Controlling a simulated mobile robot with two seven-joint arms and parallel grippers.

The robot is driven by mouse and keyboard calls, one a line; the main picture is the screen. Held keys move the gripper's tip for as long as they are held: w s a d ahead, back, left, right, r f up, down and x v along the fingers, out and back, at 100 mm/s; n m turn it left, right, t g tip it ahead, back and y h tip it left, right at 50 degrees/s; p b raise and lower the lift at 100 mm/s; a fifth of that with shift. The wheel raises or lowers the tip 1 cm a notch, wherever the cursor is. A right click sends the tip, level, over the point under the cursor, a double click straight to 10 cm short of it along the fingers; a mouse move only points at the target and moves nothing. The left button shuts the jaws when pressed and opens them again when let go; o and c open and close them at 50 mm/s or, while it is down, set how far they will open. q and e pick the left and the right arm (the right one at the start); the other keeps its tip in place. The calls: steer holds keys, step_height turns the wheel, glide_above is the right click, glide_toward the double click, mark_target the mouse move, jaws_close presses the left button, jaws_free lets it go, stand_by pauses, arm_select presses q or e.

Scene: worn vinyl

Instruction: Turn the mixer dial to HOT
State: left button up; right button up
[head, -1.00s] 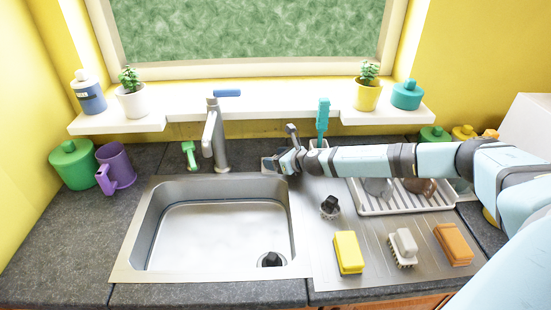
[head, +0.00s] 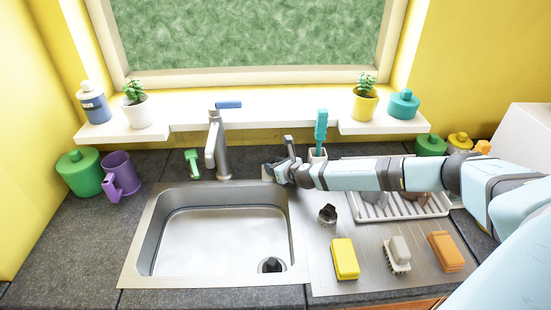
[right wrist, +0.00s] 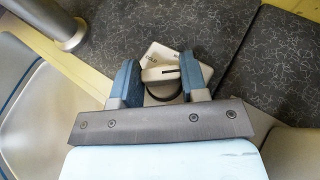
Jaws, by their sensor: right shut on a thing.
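The mixer dial (right wrist: 163,74) is a pale, light-topped knob with a dark slot line, on a pale plate lettered "COLD" (right wrist: 154,55) in the right wrist view. My right gripper (right wrist: 163,81) has its two blue fingers on either side of the dial and is shut on it. I cannot see a HOT mark; the fingers and knob cover part of the plate. In the head view my right gripper (head: 274,174) is at the sink's back right corner and hides the dial. My left gripper is not in view.
The grey faucet (head: 219,150) stands left of the gripper behind the sink (head: 165,220). A teal brush (head: 321,128) stands upright just right of it. A dish rack (head: 400,210) lies under my right arm. A yellow sponge (head: 344,258) lies in front.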

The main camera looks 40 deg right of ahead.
steer(key=shift+a+r+m+h+p, duration=0.1)
steer(key=shift+r+m+h+p, duration=0.2)
steer(key=shift+h+p, duration=0.1)
steer(key=shift+f+m+h, duration=0.25)
steer(key=shift+m+h, duration=0.05)
steer(key=o, duration=0.9)
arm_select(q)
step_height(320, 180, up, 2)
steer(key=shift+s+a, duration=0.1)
arm_select(e)
steer(key=v, duration=1.3)
steer(key=shift+s, duration=0.4)
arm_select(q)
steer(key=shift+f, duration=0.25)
